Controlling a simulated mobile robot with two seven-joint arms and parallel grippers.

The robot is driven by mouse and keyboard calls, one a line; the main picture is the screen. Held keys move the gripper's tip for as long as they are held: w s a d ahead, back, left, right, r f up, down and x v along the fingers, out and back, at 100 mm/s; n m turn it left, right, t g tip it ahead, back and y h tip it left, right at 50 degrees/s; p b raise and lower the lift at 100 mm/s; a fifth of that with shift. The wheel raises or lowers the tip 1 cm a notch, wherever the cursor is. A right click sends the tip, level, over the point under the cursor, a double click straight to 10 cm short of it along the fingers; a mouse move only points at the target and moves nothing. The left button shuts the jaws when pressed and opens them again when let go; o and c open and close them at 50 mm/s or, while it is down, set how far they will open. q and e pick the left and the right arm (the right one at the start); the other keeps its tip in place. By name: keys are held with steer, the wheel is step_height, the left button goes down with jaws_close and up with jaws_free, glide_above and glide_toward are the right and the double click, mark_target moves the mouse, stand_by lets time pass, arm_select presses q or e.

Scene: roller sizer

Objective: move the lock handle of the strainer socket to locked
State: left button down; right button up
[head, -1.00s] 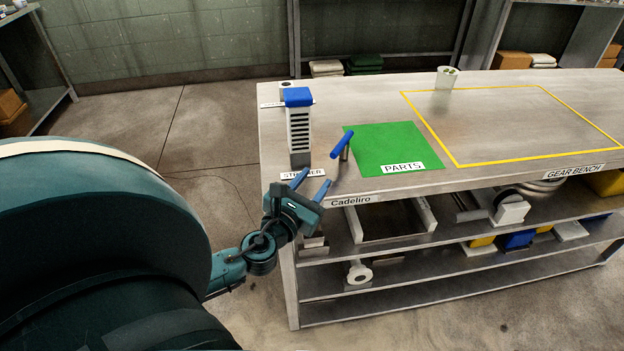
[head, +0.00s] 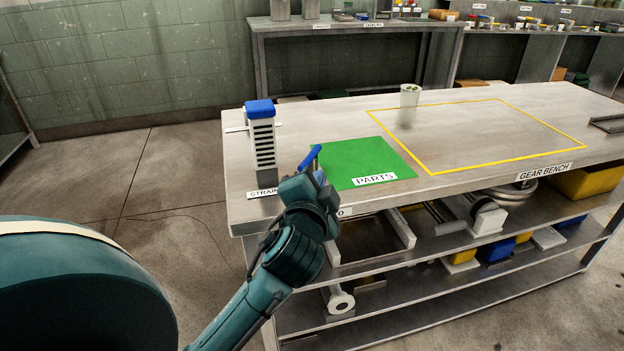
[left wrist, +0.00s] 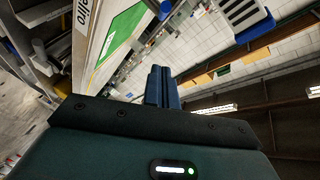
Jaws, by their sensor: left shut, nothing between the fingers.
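The strainer socket (head: 263,148), a white slotted block with a blue cap, stands upright at the bench's left end by the STRAINER label. It also shows in the left wrist view (left wrist: 243,14). The blue lock handle (head: 308,159) slants up beside the green mat, its lower part hidden behind my left gripper (head: 315,180). A blue end, likely this handle's, shows at the top of the left wrist view (left wrist: 165,9). There my left gripper's fingers (left wrist: 162,72) are together and empty, apart from it in the picture. My right gripper is out of view.
The steel bench (head: 230,190) carries a green PARTS mat (head: 350,155), a pale cup (head: 410,95) and a yellow-outlined area. Shelves below hold blue and yellow bins. A dark tray (head: 607,124) lies at the bench's right end.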

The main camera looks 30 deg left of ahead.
mark_target(311, 166)
arm_select(q)
steer(key=shift+n, duration=0.3)
steer(key=x, duration=0.9)
steer(key=shift+w, duration=0.2)
steer(key=a+f+b, duration=0.1)
steer(key=a+f, duration=0.1)
steer(key=shift+a, duration=0.35)
steer(key=shift+s+a+f, duration=0.15)
steer(key=shift+a+f, duration=0.05)
steer(key=shift+a, duration=0.15)
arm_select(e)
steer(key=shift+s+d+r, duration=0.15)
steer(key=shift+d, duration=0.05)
arm_select(q)
steer(key=shift+s+a+r+h+p, duration=0.1)
steer(key=shift+a+h+p, duration=0.1)
steer(key=shift+h+p, duration=0.15)
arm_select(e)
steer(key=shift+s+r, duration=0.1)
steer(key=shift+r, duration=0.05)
arm_select(q)
steer(key=shift+m+h+p, duration=0.25)
steer(key=shift+m+p, duration=0.05)
steer(key=shift+m, duration=0.1)
steer(key=shift+a, duration=0.1)
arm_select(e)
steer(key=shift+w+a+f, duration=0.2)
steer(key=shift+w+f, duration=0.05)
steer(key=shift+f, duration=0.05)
